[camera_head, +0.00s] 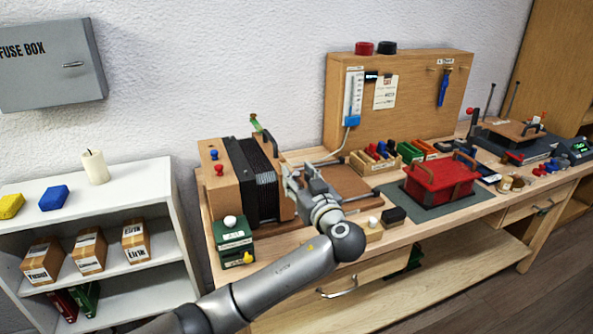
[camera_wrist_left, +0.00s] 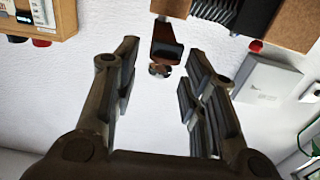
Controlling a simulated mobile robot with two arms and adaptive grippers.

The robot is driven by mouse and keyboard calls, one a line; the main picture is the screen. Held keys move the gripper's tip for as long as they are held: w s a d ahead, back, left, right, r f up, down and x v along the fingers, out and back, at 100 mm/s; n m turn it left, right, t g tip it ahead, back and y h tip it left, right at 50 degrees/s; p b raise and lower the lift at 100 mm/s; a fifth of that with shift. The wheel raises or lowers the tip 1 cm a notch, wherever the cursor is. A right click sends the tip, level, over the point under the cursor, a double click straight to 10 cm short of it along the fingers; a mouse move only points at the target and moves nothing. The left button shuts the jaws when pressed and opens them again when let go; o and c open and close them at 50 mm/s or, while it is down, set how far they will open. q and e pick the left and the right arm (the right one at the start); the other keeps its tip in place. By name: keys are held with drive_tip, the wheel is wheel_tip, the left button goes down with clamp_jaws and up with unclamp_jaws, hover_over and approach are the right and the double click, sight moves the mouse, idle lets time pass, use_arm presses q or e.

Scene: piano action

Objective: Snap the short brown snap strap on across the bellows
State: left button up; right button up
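The black pleated bellows (camera_head: 252,180) stands at the left end of the bench, between a wooden end block (camera_head: 224,192) and a board on its right. Its pleats also show at the top right of the left wrist view (camera_wrist_left: 226,12). My left gripper (camera_head: 302,180) is just right of the bellows, its fingers apart. In the left wrist view, a short brown strap (camera_wrist_left: 165,38) with a round metal snap (camera_wrist_left: 160,70) lies beyond the open gripper (camera_wrist_left: 158,88), in line with the gap. I see no contact with it. In the head view I cannot make out the strap.
A green box with a white knob (camera_head: 232,232) stands at the bench's front left. A wooden panel (camera_head: 400,110) with hung tools rises behind. A red lidded box (camera_head: 440,182) sits on a grey mat to the right. A white shelf (camera_head: 130,185) stands to the left.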

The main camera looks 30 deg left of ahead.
use_arm(q)
drive_tip(key=shift+x, duration=0.95)
drive_tip(key=shift+c, duration=0.2)
clamp_jaws()
